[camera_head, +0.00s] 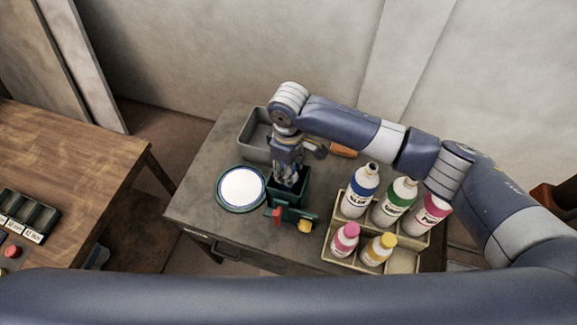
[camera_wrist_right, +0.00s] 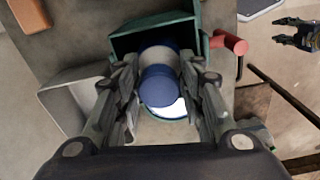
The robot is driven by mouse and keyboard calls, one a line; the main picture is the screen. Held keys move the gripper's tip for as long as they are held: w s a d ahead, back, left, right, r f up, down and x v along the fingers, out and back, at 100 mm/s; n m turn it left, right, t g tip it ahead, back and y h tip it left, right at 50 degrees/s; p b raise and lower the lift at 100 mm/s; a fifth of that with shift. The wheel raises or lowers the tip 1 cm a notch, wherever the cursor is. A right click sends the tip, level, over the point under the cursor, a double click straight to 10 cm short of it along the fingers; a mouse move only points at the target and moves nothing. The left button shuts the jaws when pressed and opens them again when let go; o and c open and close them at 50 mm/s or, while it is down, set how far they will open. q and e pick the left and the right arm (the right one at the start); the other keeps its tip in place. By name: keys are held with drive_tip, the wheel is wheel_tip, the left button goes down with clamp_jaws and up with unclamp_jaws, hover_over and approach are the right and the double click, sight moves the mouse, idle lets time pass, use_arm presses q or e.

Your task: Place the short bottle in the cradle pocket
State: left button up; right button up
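The short bottle (camera_wrist_right: 159,84) has a blue cap and a white body, seen cap-first in the right wrist view. My right gripper (camera_wrist_right: 160,78) has a finger on each side of it, close against it. The bottle stands over or in the dark green open box of the cradle (camera_wrist_right: 210,20); how deep it sits is hidden. In the head view, my right gripper (camera_head: 288,178) points down into that green box (camera_head: 301,190), and the bottle is mostly hidden. My left gripper (camera_wrist_right: 285,31) shows at the right of the wrist view, empty with its fingers apart.
A round green-rimmed vat with white contents (camera_head: 241,187) stands left of the cradle. A beige rack (camera_head: 335,237) at right holds several bottles; its front right slot is empty. A grey bin (camera_head: 254,137) is behind. A red handle (camera_head: 277,216) and yellow knob (camera_head: 305,226) project in front.

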drive_tip(key=shift+o, duration=0.3)
wheel_tip(320, 180, up, 12)
drive_tip(key=b, duration=0.3)
drive_tip(key=shift+r, duration=0.15)
drive_tip(key=shift+s, duration=0.1)
idle(0.5)
